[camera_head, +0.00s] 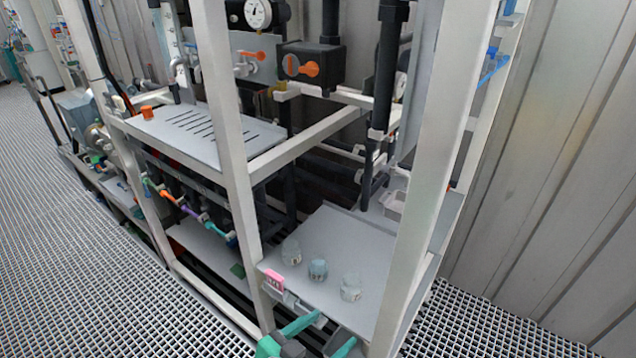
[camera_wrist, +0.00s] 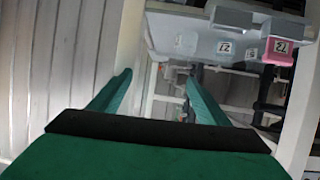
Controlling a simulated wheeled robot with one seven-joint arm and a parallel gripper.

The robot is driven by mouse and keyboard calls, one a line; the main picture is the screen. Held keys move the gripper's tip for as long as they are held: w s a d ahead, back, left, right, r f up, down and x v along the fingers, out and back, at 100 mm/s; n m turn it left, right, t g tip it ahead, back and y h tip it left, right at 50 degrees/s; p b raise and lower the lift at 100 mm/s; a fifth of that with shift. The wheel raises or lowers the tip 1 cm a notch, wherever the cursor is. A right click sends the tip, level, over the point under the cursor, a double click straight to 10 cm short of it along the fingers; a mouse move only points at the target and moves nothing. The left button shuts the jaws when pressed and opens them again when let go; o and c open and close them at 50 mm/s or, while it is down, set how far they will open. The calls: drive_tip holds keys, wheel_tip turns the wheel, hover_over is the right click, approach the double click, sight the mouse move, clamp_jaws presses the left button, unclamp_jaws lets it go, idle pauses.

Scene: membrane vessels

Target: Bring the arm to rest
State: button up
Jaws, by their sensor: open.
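My gripper (camera_head: 337,328) shows in the head view at the bottom edge, with its green fingers beside the front edge of the low grey shelf (camera_head: 335,235). In the wrist view my gripper (camera_wrist: 159,78) has its two green fingers spread well apart, with nothing between them. The rest of my arm is out of the head view. The wrist view looks tilted, with the frame and wall panels around the fingers. I cannot tell the exact gap between the fingers and the shelf edge.
Three small pale vessels (camera_head: 317,269) stand on the low shelf, near a pink tag (camera_head: 273,280). A pink tag also shows in the wrist view (camera_wrist: 278,50). White frame posts (camera_head: 232,160) rise close to the shelf. Open grating floor (camera_head: 80,270) lies at the left.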

drive_tip(key=s+a+f+n+t+y, duration=0.2)
drive_tip(key=s+f+n+t+y, duration=0.1)
drive_tip(key=s+f+n+y, duration=0.75)
drive_tip(key=s+r+m+t+h, duration=0.1)
drive_tip(key=s+m+t, duration=0.1)
drive_tip(key=s, duration=1.3)
drive_tip(key=shift+s+r, duration=0.15)
drive_tip(key=shift+s, duration=0.15)
drive_tip(key=shift+m+h, duration=0.25)
